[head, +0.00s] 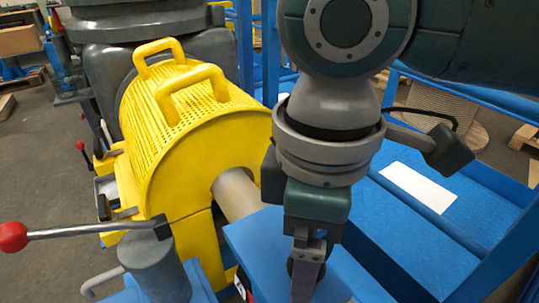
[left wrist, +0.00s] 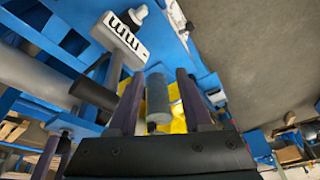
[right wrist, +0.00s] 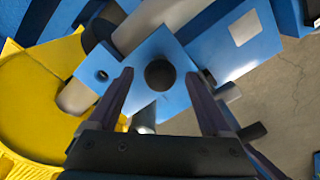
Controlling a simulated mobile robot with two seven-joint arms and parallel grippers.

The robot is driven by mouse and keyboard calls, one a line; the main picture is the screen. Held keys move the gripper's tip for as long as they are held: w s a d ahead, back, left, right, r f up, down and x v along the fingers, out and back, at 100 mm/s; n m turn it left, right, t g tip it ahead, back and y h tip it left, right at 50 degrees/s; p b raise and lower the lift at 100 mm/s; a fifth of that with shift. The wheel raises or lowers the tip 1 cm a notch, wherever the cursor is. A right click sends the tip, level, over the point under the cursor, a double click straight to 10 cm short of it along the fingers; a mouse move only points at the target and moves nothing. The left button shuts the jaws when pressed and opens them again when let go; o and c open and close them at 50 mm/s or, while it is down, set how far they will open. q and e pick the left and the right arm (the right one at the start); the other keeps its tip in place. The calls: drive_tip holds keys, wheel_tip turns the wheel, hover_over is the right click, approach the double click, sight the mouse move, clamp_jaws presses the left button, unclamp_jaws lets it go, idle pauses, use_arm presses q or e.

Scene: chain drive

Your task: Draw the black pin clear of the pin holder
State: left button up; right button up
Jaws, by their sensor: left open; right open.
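The pin holder looks to be the blue block (right wrist: 140,50) in the right wrist view; it also shows in the head view (head: 262,238). The black pin (right wrist: 158,75) shows its round dark end on the block's face, beside a small hole. My right gripper (head: 306,275) is over the block in the head view and partly hides the pin. In the right wrist view its open fingers (right wrist: 161,75) stand on either side of the pin, with gaps. My left gripper (left wrist: 160,80) is open in the left wrist view; a grey cylinder (left wrist: 158,100) appears between its fingers, apart from them.
A yellow perforated guard (head: 200,130) with two handles stands left of the block, a grey shaft (head: 236,192) between them. A red-knobbed lever (head: 90,230) reaches out at front left. Blue frame beams (head: 490,200) run along the right.

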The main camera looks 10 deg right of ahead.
drive_tip(key=shift+f, duration=0.9)
drive_tip(key=shift+c, duration=0.3)
clamp_jaws()
